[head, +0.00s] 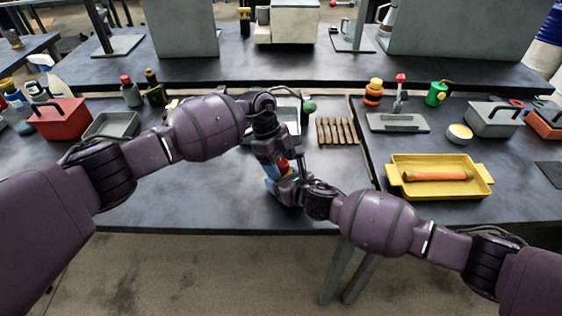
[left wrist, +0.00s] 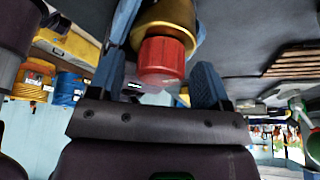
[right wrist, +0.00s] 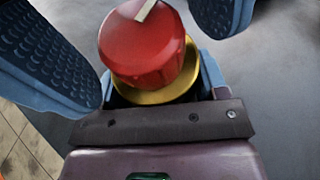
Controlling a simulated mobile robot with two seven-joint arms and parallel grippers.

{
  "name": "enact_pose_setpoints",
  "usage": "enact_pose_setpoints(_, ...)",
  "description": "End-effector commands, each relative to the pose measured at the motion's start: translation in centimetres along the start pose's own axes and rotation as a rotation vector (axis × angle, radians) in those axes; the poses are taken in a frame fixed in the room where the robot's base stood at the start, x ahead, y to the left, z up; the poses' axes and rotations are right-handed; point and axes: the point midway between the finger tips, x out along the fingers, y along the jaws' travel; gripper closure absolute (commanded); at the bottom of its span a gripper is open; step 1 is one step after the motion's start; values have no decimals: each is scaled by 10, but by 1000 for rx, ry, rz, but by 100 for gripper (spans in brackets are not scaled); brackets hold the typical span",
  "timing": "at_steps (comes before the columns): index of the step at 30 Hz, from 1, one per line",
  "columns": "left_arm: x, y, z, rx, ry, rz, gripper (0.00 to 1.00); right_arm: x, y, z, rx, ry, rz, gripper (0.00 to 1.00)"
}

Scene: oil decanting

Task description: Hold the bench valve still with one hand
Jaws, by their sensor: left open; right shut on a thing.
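The bench valve has a red knob with a pale stripe on a gold body. In the head view its red knob (head: 283,163) is small and half hidden between my two hands. My right gripper (head: 286,187) is low at the valve; in the right wrist view its fingers are shut on the gold body (right wrist: 168,92), below the red knob (right wrist: 140,45). My left gripper (head: 274,168) comes down from above. In the left wrist view its blue fingers (left wrist: 157,80) are open, one on each side of the red knob (left wrist: 160,60), with gaps visible.
A yellow tray (head: 480,184) with an orange-brown bar stands to the right. Behind are a grey tray (head: 398,128), wooden sticks (head: 337,131), several bottles and a red toolbox (head: 58,122). The bench top left of the valve is clear.

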Motion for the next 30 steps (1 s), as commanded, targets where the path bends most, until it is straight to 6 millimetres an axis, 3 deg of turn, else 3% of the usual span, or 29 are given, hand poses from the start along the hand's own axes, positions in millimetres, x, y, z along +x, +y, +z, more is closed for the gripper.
enact_pose_setpoints(8, 2, 0, 0, 0, 0, 0, 29, 0, 0, -1, 0, 1, -1, 72)
enact_pose_setpoints(18, 1, 0, 0, 1, 0, 0, 78, 0, 0, -1, 0, 1, -1, 72)
enact_pose_setpoints(30, 1, 0, 0, 174, -3, 72, 78, 0, 0, -1, 0, 1, -1, 72)
